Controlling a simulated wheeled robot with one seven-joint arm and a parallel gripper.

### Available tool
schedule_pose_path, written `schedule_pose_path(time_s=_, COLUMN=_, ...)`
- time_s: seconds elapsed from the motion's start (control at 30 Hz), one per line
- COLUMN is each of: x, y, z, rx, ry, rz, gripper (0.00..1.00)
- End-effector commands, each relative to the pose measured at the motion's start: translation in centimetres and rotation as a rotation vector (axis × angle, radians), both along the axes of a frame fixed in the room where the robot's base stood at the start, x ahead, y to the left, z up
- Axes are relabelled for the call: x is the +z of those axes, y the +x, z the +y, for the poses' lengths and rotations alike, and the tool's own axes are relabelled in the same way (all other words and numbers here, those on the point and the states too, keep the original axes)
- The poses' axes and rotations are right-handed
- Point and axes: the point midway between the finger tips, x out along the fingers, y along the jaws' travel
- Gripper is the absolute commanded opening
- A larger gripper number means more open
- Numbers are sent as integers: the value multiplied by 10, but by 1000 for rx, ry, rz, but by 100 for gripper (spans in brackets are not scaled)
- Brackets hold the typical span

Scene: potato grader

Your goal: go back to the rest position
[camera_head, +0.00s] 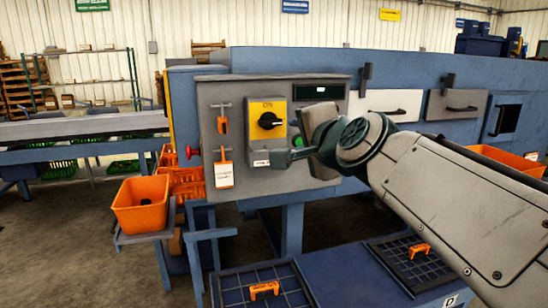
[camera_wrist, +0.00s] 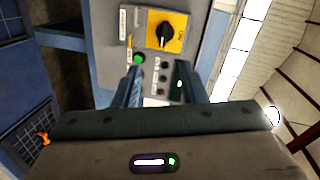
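My gripper (camera_head: 286,143) is raised in front of the grey control panel (camera_head: 208,115) of the blue machine, at the right part of the panel. In the wrist view its two fingers (camera_wrist: 161,90) stand apart with nothing between them. Beyond them are a green button (camera_wrist: 139,58) and small black buttons; I cannot tell whether a fingertip touches the panel. The yellow switch plate with a black knob (camera_wrist: 165,32) lies beyond the fingers and also shows in the head view (camera_head: 267,121). My arm reaches in from the right and hides part of the panel.
An orange bin (camera_head: 141,204) stands on a low stand at the left. An orange padlock (camera_head: 223,125) and a tag (camera_head: 223,170) hang on the panel. Drawers with black handles (camera_head: 456,105) line the machine. Below are dark trays (camera_head: 232,293) with orange pieces. Floor is open at lower left.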

Motion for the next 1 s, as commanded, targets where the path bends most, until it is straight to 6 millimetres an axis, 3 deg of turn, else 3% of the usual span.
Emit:
schedule_pose_path(time_s=0.17, x=-46, y=-15, z=-8, rx=74, ry=-243, rz=117, gripper=38)
schedule_pose_path(time_s=0.33, x=-105, y=-44, z=-24, rx=187, ry=-511, rz=271, gripper=38)
schedule_pose_path(time_s=0.47, x=-158, y=-86, z=-48, rx=338, ry=-762, rz=440, gripper=38)
schedule_pose_path(time_s=0.6, x=-207, y=-142, z=-77, rx=535, ry=-989, rz=628, gripper=38)
schedule_pose_path(time_s=0.7, x=-226, y=-170, z=-91, rx=637, ry=-1078, rz=711, gripper=38)
schedule_pose_path(time_s=0.8, x=-236, y=-185, z=-98, rx=692, ry=-1120, rz=754, gripper=38)
schedule_pose_path(time_s=1.0, x=-240, y=-189, z=-100, rx=708, ry=-1132, rz=765, gripper=38)
